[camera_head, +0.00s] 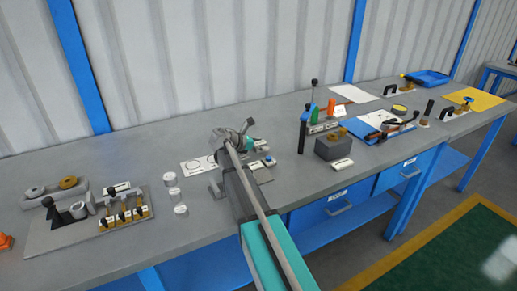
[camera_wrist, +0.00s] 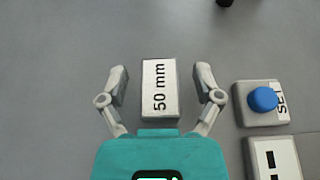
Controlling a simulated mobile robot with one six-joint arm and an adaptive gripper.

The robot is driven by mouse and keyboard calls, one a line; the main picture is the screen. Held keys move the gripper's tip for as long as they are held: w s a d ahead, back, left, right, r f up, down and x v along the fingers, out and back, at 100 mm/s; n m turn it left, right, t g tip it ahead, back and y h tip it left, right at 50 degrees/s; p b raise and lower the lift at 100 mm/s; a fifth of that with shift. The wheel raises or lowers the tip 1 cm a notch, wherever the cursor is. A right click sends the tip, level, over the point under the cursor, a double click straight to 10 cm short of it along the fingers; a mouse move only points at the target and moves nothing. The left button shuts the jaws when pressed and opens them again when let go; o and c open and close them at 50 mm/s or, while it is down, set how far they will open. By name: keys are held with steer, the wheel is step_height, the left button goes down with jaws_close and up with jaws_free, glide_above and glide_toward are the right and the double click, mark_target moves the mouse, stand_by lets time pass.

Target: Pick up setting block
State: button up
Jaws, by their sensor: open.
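The setting block (camera_wrist: 159,88), a pale grey block with "50 mm" printed in black on its white top, rests on the grey bench in the wrist view. My gripper (camera_wrist: 160,78) is open, with one finger on each side of the block and a visible gap on both sides. I cannot tell its height over the bench from this view. In the camera_head view my gripper (camera_head: 240,135) is over the middle of the bench. There my arm and gripper hide the block or leave it too unclear to pick out.
A grey box with a blue button (camera_wrist: 263,99) marked SET stands close right of the gripper. A grey-and-white unit (camera_wrist: 273,158) is below it. Several clear discs (camera_head: 173,193) and a lever fixture (camera_head: 122,212) are to the left; a grey block (camera_head: 334,147) and tools are to the right.

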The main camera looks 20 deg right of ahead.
steer(key=shift+c, duration=0.3)
jaws_close()
steer(key=shift+r, duration=0.1)
stand_by(0.5)
step_height(320, 180, up, 3)
steer(key=p, duration=0.3)
steer(key=shift+f, duration=0.2)
steer(key=s+a+r+p, duration=0.1)
steer(key=s+r+p, duration=0.9)
steer(key=s, duration=0.4)
steer(key=shift+a, duration=0.3)
steer(key=shift+w+r, duration=0.1)
